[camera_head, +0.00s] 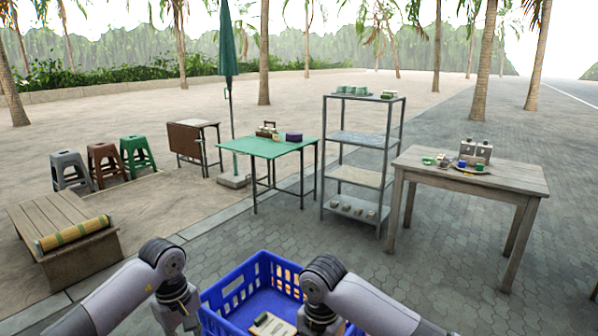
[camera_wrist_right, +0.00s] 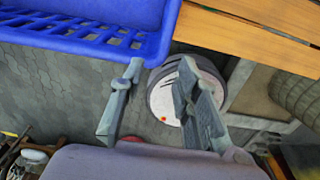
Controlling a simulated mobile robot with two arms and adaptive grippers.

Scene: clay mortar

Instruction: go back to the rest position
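My left gripper (camera_head: 178,312) hangs pointing down at the bottom of the head view, left of the blue crate (camera_head: 228,284). Its fingertips are too small and cut off to judge. My right gripper (camera_head: 320,322) is over the crate's right side in the head view, its tips hidden by the frame edge. In the right wrist view the two fingers of this gripper (camera_wrist_right: 158,80) stand apart with nothing between them. The crate's blue wall (camera_wrist_right: 90,42) shows beyond them at the upper left.
A pale flat item (camera_head: 272,325) lies in the crate. A wooden table (camera_head: 425,160) with small wares stands right, beside a grey shelf (camera_head: 350,180). A green table (camera_head: 268,150) is in the middle. A low bench (camera_head: 60,215) with a yellow-green roll and stools are left.

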